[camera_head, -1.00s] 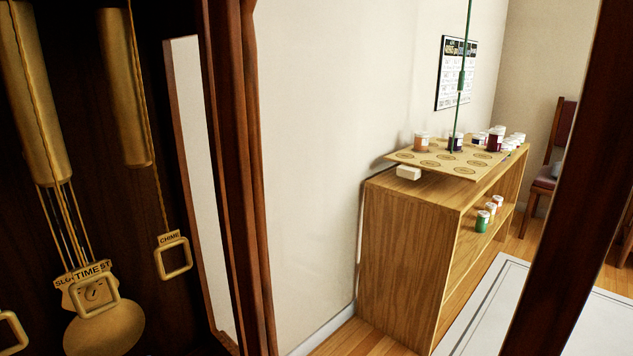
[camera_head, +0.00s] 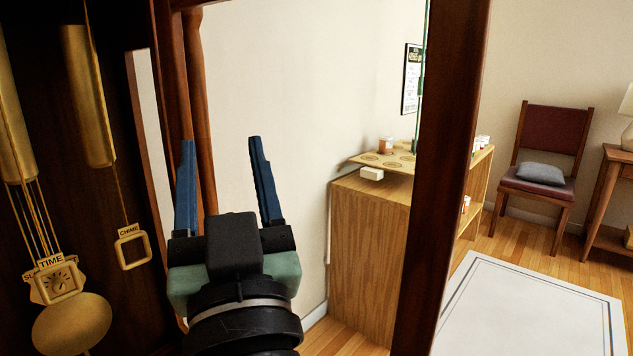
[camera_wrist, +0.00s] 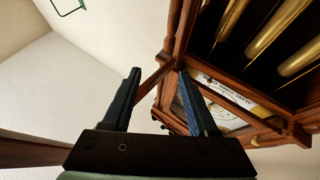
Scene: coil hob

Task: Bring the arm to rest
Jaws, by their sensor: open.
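My gripper (camera_head: 222,178) stands in the lower middle of the head view, its two blue fingers pointing up and spread apart with nothing between them. In the wrist view the fingers (camera_wrist: 163,100) are also apart and empty. Behind them there are the pale wall, the ceiling and the clock case (camera_wrist: 178,45). The gripper is in front of the open clock case and seems to touch nothing.
Inside the clock hang brass weights (camera_head: 88,95), a pendulum (camera_head: 72,325), and TIME (camera_head: 58,278) and CHIME (camera_head: 132,248) tags with square rings. A dark wooden post (camera_head: 440,180) partly hides the shelf (camera_head: 370,250). A chair (camera_head: 540,185) stands at the back right.

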